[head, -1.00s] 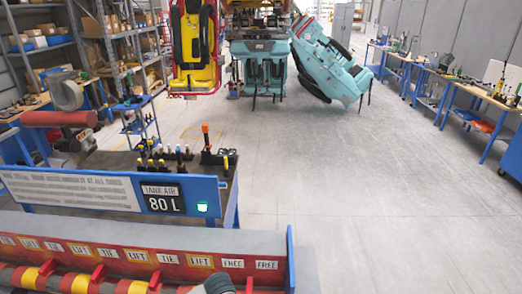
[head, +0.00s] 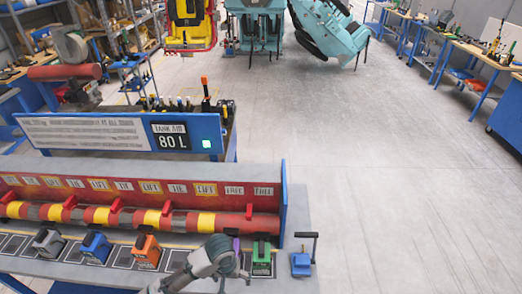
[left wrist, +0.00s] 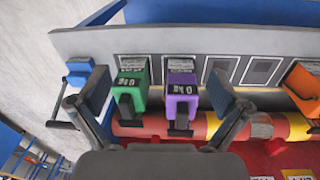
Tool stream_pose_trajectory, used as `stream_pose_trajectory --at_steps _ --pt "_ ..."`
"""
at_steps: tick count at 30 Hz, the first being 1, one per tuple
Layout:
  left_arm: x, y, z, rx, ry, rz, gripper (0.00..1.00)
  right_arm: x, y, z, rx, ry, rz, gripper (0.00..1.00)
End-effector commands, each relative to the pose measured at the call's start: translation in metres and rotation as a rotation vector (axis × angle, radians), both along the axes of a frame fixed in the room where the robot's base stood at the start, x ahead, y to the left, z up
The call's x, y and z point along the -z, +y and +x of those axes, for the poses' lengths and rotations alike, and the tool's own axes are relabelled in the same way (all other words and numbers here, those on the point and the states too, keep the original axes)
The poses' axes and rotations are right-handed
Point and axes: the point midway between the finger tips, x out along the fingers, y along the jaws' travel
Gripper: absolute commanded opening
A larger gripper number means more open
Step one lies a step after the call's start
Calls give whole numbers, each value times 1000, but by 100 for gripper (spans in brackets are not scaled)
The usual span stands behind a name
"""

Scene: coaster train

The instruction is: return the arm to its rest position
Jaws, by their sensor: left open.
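My left gripper (head: 232,274) is low in the head view, over the front bench; its arm comes in from the bottom left. In the left wrist view the left gripper (left wrist: 158,92) has its two fingers spread wide apart with nothing held between them. A green block (left wrist: 131,85) and a purple block (left wrist: 182,98) show beyond the gap between the fingers, standing on the bench. In the head view the green block (head: 262,258) is just right of the gripper, and the purple block is mostly hidden behind it. My right gripper is not in view.
Grey (head: 47,242), blue (head: 96,247) and orange (head: 146,252) blocks stand left of my arm. A red-yellow bar (head: 130,215) runs behind them. A blue lever device (head: 301,263) sits at the bench's right end. The floor (head: 370,150) at right is clear.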

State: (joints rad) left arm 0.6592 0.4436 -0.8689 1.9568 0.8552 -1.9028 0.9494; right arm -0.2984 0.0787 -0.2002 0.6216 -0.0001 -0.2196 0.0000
Motion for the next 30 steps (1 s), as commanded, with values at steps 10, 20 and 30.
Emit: stream_pose_trajectory --at_steps 10,20,30 --pt "29 -26 -39 97 -79 -159 100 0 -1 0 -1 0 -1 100" --pt "64 10 -94 81 -246 -209 100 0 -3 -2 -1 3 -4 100" --pt "85 86 -152 45 -291 -32 100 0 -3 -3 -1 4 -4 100"
